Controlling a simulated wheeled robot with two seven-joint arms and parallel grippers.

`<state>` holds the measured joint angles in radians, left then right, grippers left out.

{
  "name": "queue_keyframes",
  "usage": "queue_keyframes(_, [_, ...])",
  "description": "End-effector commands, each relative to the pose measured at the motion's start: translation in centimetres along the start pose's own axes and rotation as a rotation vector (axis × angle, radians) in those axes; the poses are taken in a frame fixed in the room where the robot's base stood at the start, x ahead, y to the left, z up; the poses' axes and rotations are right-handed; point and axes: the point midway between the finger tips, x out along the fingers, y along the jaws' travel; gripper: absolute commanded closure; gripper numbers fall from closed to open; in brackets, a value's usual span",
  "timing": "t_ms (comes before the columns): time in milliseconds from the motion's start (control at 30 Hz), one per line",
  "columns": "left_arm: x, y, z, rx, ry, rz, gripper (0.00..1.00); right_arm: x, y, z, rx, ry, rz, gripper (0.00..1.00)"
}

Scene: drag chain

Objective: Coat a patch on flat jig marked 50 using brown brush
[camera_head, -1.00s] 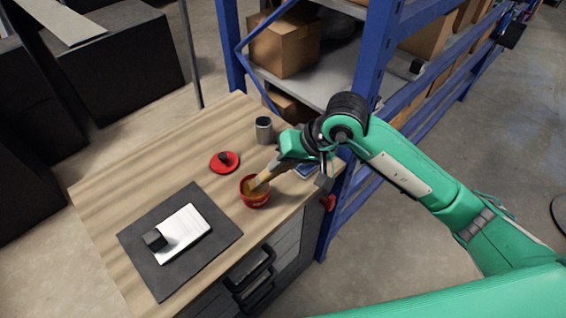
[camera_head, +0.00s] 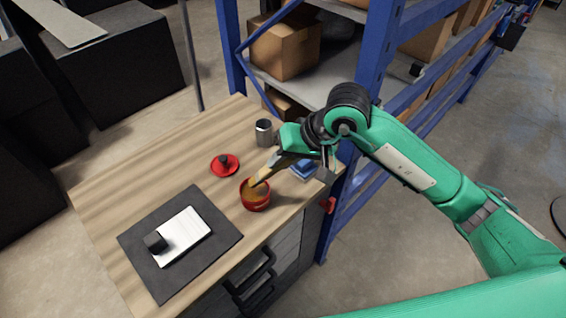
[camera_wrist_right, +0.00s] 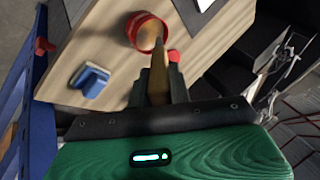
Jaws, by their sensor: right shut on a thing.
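My right gripper (camera_head: 278,163) is shut on the brown brush (camera_head: 263,175), which slants down to the left with its tip at the mouth of a red pot (camera_head: 256,201). In the right wrist view the brush (camera_wrist_right: 159,78) sits between the fingers and points at the red pot (camera_wrist_right: 147,33). Whether the tip touches the contents cannot be told. A white flat plate (camera_head: 187,230), likely the jig, lies on a dark mat (camera_head: 205,265) with a small black block (camera_head: 155,242) on its left end. No number is readable. My left gripper is out of view.
A red lid with a black knob (camera_head: 225,164) and a grey metal can (camera_head: 264,132) stand behind the pot. The wooden table's (camera_head: 130,185) left part is clear.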

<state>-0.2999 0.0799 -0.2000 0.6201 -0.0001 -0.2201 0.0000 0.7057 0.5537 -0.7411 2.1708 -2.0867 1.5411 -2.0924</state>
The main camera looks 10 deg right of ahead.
Motion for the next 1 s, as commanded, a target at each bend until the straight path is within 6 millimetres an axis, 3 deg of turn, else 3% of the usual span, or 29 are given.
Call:
queue_keyframes(500, [-0.7,0.0,-0.1,0.000,0.000,0.000,0.64,-3.5,-2.0,-1.2,-0.001,0.004,-0.001,1.00])
queue_keyframes(1000, [-0.7,0.0,-0.1,0.000,0.000,0.000,0.64,-3.7,-2.2,-1.3,-0.001,0.003,-0.001,1.00])
